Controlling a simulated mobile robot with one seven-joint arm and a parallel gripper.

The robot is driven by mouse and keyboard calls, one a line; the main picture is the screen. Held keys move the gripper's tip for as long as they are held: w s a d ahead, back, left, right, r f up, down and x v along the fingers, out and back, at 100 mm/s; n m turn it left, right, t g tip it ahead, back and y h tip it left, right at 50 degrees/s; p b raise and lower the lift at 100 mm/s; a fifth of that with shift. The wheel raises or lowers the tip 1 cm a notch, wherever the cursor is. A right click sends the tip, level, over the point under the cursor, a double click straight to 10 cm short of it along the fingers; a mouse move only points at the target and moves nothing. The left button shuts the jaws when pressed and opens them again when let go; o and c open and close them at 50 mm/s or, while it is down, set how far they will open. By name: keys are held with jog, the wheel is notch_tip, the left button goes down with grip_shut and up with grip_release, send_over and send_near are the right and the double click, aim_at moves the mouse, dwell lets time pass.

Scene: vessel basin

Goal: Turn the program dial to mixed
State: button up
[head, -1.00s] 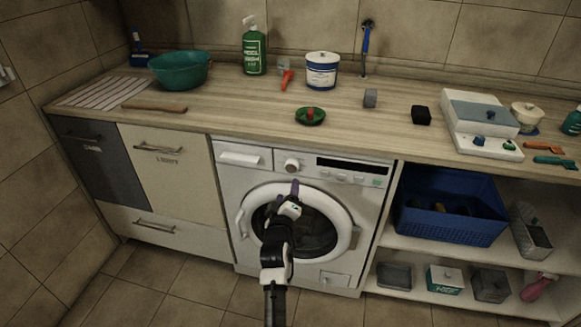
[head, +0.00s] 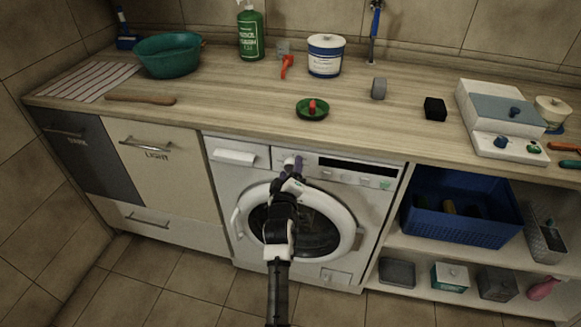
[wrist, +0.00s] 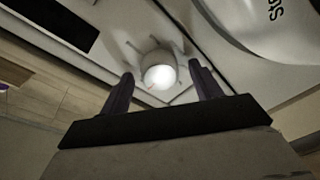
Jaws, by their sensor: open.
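The white washing machine (head: 225,188) stands under the counter. Its program dial is a round white knob at the left of the control panel. In the wrist view the dial (wrist: 158,70) sits between and just beyond the two dark fingers of my gripper (wrist: 162,88). The fingers are open, one on each side, with gaps to the dial. Faint marks surround the dial, but I cannot read them or its setting.
The machine's drawer (head: 233,156) is left of the dial, and the dark display (head: 347,168) and several buttons are right of it. The round door (head: 345,235) is below. The counter edge overhangs above. A blue basket (head: 460,232) sits on the right shelf.

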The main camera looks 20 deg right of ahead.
jog(key=shift+r, duration=0.1)
jog(key=shift+s, duration=0.1)
jog(key=shift+c, duration=0.6)
jog(key=c, duration=0.9)
jog(key=shift+o, duration=0.2)
jog(key=shift+m+b, duration=0.4)
jog(key=shift+b, duration=0.15)
